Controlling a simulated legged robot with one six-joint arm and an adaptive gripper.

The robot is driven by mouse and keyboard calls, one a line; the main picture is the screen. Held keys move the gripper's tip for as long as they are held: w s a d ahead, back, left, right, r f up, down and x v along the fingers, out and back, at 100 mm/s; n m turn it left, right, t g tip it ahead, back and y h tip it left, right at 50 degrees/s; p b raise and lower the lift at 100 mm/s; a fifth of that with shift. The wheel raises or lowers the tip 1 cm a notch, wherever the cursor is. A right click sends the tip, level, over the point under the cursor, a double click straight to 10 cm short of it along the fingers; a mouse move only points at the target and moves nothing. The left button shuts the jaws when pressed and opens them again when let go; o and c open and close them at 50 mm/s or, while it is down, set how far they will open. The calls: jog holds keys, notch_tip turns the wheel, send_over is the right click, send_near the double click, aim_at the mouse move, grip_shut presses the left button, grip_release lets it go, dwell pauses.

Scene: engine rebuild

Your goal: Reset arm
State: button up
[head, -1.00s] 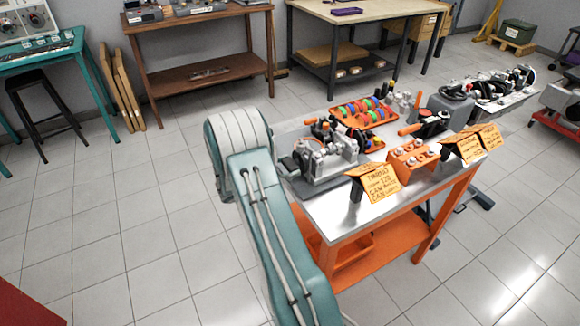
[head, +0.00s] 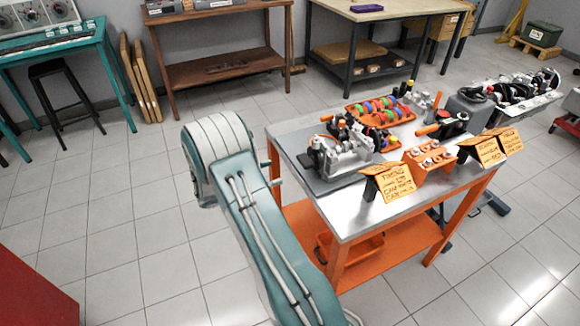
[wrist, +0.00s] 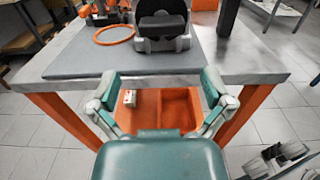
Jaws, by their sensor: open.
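My gripper (wrist: 160,108) shows in the wrist view with its two teal and grey fingers spread wide and nothing between them. It is in front of the near edge of the metal-topped orange workbench (wrist: 265,72), apart from it. In the head view my teal arm rises at the left side of the same workbench (head: 345,222); the gripper itself is hidden there. A grey metal engine assembly (head: 345,155) stands on the bench's near left part. In the wrist view a dark and grey fixture (wrist: 162,22) stands on the grey mat (wrist: 110,62).
An orange ring (wrist: 113,34) lies on the mat. An orange bin (wrist: 165,108) sits below the bench top. Orange signs (head: 395,182), a socket rack (head: 430,158) and a colored-ring tray (head: 377,108) stand on the bench. A red object (head: 35,285) is at lower left.

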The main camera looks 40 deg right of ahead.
jog(key=shift+v, duration=1)
jog(key=s+a+r+m+t+y, duration=0.5)
jog(key=s+a+r+m+y, duration=0.2)
jog(key=s+a+r, duration=0.3)
jog(key=s+a+r+m+t+y, duration=0.6)
jog(key=s+a+r+y, duration=0.4)
jog(key=a, duration=0.5)
jog(key=shift+s+r+m, duration=0.2)
jog(key=shift+s+m, duration=0.5)
jog(key=shift+s, duration=0.15)
